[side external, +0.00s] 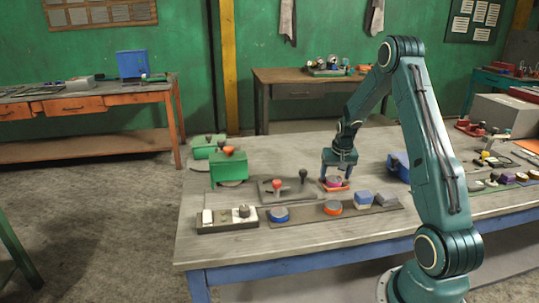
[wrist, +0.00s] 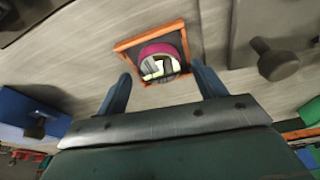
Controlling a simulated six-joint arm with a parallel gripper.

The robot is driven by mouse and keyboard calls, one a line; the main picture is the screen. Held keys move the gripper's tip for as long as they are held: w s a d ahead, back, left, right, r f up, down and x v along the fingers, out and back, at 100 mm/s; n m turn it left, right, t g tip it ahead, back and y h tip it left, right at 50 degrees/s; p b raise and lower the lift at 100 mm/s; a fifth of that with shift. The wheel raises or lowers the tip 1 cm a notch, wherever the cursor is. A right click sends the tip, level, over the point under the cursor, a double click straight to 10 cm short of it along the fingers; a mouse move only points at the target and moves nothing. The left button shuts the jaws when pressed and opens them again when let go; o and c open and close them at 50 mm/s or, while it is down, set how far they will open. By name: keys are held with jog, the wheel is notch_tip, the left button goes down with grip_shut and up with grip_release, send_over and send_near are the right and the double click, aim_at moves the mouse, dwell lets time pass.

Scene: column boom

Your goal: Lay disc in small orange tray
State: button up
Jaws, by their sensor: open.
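The small orange tray (wrist: 128,44) has a square orange rim and a dark floor. It lies on the table below my gripper, and its rim also shows in the side view (side external: 326,187). The disc (wrist: 152,49) is magenta with white, grey and yellowish patches on top. It appears to sit inside the tray, towards the near rim; in the side view it shows as a purple shape (side external: 334,182) under the jaws. My gripper (wrist: 161,82) is open, its fingers apart on either side of the disc and not touching it. The side view shows my gripper (side external: 337,175) low over the tray.
A grey plate with red and black knobs (side external: 287,188) lies left of the tray. A dark strip with several coloured pieces (side external: 313,217) runs in front. A blue box (side external: 398,166) stands close on the right, and green boxes (side external: 229,169) stand at the left.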

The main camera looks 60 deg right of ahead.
jog(key=v, duration=1.1)
jog(key=shift+f, duration=0.1)
jog(key=a+r+n+t, duration=0.1)
jog(key=a+r+n, duration=0.1)
jog(key=a+r, duration=0.35)
jog(key=s+a+r+n, duration=0.1)
jog(key=a+r, duration=0.2)
jog(key=a, duration=0.6)
jog(key=a+r+n+t, duration=0.1)
jog(key=a+r+n, duration=0.1)
jog(key=a+r, duration=0.35)
jog(key=s+a+n+t+y, duration=0.1)
jog(key=s+a+n, duration=0.4)
jog(key=s+a, duration=0.8)
jog(key=shift+s+a+f+n+t+y, duration=0.3)
jog(key=shift+a+y, duration=0.4)
jog(key=shift+a, duration=0.65)
